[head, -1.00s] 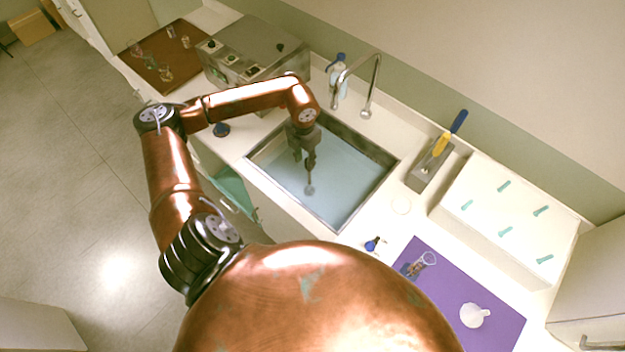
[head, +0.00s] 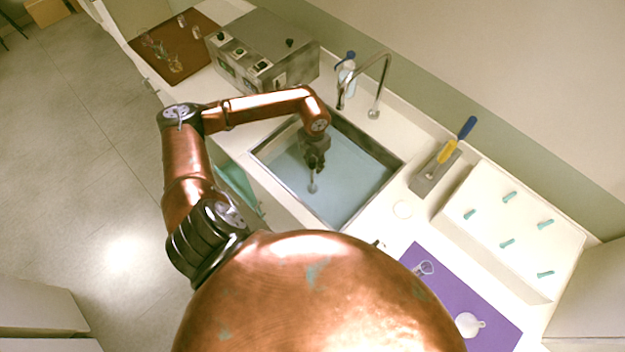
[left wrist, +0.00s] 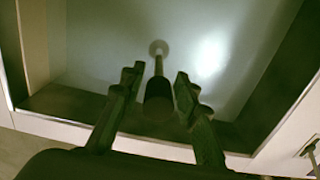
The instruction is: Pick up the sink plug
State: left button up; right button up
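The sink plug (head: 313,187) is a thin rod with a round base inside the water-filled sink (head: 352,180). In the left wrist view the plug's dark handle (left wrist: 158,100) points towards me, with the pale round base beyond it. My left gripper (head: 316,165) is over the sink at the plug's upper end. In the left wrist view its two fingers (left wrist: 156,88) are apart, one on each side of the handle, with gaps showing. My right gripper is not in view.
A curved faucet (head: 384,75) and a bottle (head: 346,75) stand behind the sink. A metal appliance (head: 270,45) is to the left. A holder with blue and yellow handles (head: 436,170), a white rack with teal pegs (head: 510,225) and a purple mat (head: 440,305) are to the right.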

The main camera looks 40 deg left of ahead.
aim_at(313, 176)
pick_arm(q)
jog(key=f, duration=0.3)
jog(key=f+p, duration=0.1)
jog(key=f, duration=0.1)
jog(key=shift+s, duration=0.35)
grip_shut()
